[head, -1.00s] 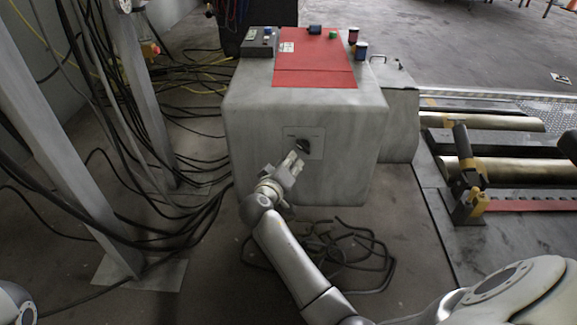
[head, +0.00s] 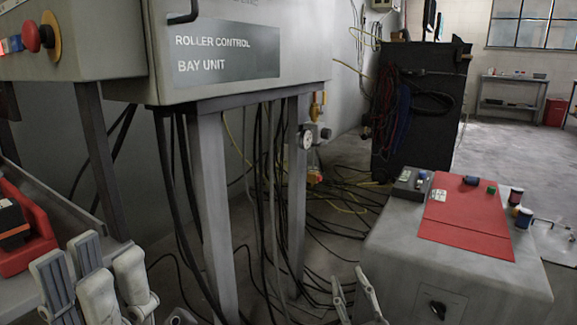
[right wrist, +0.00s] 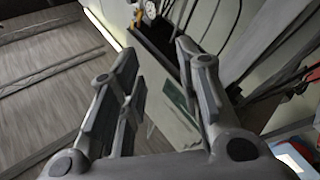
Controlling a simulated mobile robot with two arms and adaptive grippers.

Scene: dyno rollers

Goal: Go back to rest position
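My left gripper (head: 90,275) is at the bottom left of the head view, close to the camera. Its grey fingers look spread, with nothing seen between them. My right gripper (head: 354,296) is at the bottom centre, left of the grey control block, with its fingers apart and empty. In the right wrist view the right gripper (right wrist: 160,95) also has its fingers wide apart with nothing held. The grey block (head: 400,250) carries a black rotary switch (head: 437,309) low on its front. Both arms are mostly out of the head view.
A roller control cabinet (head: 300,45) on grey legs stands at left centre. A red emergency button (head: 32,36) sits on a box at upper left. A red tray (head: 42,235) is beside my left gripper. Cables (head: 270,190) hang behind the legs.

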